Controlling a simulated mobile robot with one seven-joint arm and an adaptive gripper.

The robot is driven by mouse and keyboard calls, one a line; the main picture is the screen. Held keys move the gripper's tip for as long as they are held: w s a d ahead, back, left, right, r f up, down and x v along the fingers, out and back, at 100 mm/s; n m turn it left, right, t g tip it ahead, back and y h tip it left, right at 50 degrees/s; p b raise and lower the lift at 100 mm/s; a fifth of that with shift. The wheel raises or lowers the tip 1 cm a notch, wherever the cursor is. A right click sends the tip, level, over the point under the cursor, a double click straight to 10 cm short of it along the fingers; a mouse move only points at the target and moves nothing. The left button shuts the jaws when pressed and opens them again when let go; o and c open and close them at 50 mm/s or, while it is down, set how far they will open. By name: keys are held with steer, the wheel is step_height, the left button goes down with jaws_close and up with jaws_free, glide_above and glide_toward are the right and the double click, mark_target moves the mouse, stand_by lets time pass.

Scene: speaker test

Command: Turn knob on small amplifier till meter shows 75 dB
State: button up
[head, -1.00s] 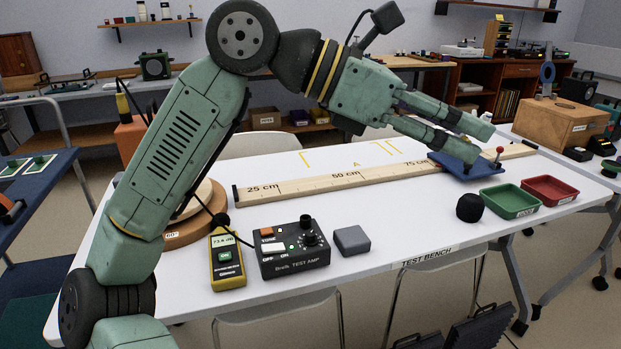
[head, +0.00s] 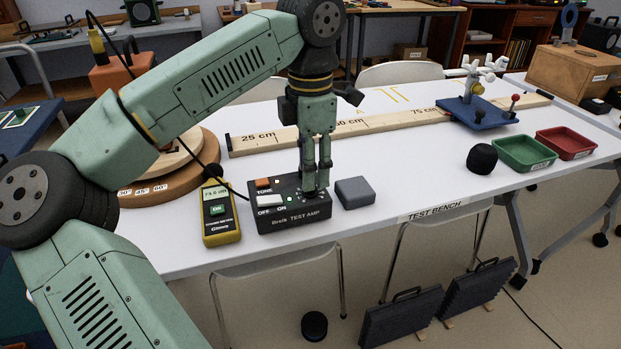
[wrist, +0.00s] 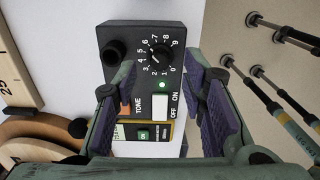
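The small black amplifier (head: 293,212) stands near the bench's front edge, with an orange TONE switch and a white OFF/ON switch; a green light beside the switch is lit. Its numbered black knob (wrist: 160,57) shows in the wrist view, but my fingers mostly hide it in the head view. The yellow sound meter (head: 220,222) lies left of the amplifier; its small display seems to read about 73.6 dB. My gripper (head: 316,190) points down over the knob. In the wrist view my gripper (wrist: 162,68) is open, one finger either side of the knob, with gaps showing.
A grey block (head: 355,192) lies close to the amplifier's right. A black cylindrical post (wrist: 114,52) rises from the amplifier beside the knob. A wooden ruler (head: 270,137) runs behind. A black foam ball (head: 482,158) and green tray (head: 526,152) are farther right. The front-middle bench is clear.

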steer(key=shift+f, duration=1.5)
steer(key=shift+c, duration=0.2)
jaws_close()
